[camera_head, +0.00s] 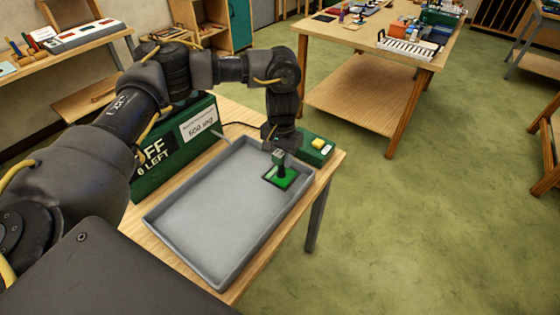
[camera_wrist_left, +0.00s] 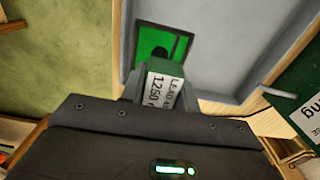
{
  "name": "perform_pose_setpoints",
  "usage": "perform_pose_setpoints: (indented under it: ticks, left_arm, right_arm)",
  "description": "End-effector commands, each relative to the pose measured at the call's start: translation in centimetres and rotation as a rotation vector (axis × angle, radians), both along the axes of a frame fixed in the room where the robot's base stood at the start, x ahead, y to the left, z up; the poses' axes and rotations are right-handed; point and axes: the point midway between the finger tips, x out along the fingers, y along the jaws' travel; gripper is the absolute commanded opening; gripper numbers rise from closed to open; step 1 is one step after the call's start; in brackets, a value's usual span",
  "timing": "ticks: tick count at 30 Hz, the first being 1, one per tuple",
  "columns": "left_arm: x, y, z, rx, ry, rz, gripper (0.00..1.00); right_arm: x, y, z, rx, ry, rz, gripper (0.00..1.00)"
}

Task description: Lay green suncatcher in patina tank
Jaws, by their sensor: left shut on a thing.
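The green suncatcher (camera_head: 280,178) is a small dark-edged green square over the far right corner of the patina tank (camera_head: 215,215), a shallow grey tray. My left gripper (camera_head: 279,158) is right above it, shut on a green block with a white label, which looks like the suncatcher's grip. In the left wrist view the suncatcher (camera_wrist_left: 150,42) lies beyond the jaws (camera_wrist_left: 150,85), inside the tank wall (camera_wrist_left: 129,45). I cannot tell whether it touches the tank floor. My right gripper is not in view.
The tank's floor is otherwise bare. A green box with a yellow button (camera_head: 318,144) stands just beyond its far right corner. A long green sign box (camera_head: 185,140) runs along its far left side. The wooden table's edge (camera_head: 330,170) is close on the right.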

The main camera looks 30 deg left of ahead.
Motion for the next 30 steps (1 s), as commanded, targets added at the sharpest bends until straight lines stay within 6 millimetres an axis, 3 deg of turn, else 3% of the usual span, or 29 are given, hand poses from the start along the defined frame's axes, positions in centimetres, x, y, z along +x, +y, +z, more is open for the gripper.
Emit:
perform_pose_setpoints:
  ticks: [6,12,21,30]
  left_arm:
    - [1.5,1.0,-2.0,-0.001,-0.003,0.000,0.02]
    - [1.7,1.2,-2.5,-0.001,-0.002,0.000,0.02]
    - [1.9,1.4,-5.7,-0.001,-0.001,0.000,0.02]
    - [2.0,1.4,-5.9,-0.001,-0.002,-0.001,0.02]
  right_arm:
    - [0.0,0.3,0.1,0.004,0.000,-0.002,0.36]
    - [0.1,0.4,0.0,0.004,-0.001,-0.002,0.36]
    - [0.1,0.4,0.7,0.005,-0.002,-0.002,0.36]
    - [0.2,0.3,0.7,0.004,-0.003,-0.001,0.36]
